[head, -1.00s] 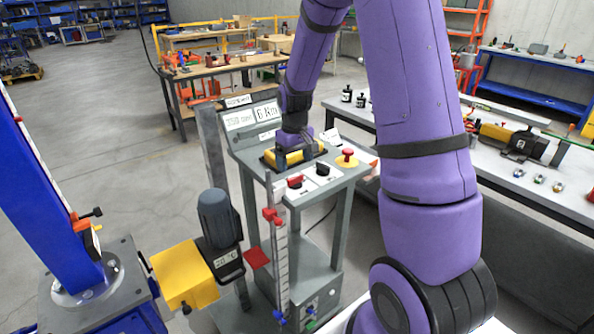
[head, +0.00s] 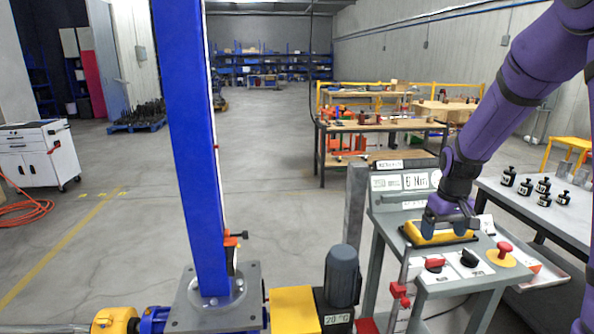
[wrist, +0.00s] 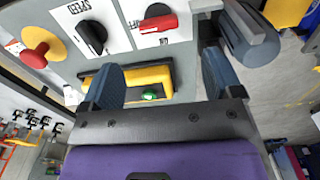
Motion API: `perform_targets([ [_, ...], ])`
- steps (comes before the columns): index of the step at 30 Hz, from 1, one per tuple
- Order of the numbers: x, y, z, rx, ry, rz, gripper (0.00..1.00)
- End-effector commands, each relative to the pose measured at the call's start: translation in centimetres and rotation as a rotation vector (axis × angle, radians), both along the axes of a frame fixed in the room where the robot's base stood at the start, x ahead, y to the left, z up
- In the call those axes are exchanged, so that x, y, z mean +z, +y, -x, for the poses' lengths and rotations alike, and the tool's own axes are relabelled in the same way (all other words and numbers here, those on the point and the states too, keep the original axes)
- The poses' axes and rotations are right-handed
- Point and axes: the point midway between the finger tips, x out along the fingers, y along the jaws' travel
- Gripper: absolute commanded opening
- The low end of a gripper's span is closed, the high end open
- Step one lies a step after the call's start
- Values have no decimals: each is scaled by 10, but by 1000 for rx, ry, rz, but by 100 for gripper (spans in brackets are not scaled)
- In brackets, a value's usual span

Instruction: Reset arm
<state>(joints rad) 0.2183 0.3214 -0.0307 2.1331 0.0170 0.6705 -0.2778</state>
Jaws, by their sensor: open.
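My gripper (head: 452,216) is at the end of my purple arm, over the grey control stand (head: 404,215). Its fingers point down at a yellow-framed part (head: 426,238) on the panel. In the wrist view my gripper (wrist: 166,88) has its two dark blue fingers spread apart. The yellow frame (wrist: 155,72) and a green button (wrist: 151,96) show between them, and no held object is visible. Whether the fingers touch the panel cannot be told. A red switch (wrist: 158,23), a black knob (wrist: 93,35) and a red mushroom button (wrist: 35,52) sit beside the frame.
A blue screw-jack column (head: 190,150) stands left of the stand on a grey base. A grey motor (head: 341,275) and a yellow box (head: 294,310) are low in front. A table with black weights (head: 543,200) is at right. The floor behind is open.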

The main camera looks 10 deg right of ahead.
Motion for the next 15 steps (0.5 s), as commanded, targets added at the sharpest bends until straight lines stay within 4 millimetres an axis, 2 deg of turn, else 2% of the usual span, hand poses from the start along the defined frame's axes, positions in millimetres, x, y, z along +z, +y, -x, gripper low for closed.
perform_targets([
  [8,77,33,38,0,-96,12,85],
  [15,133,61,87,-4,-180,16,85],
])
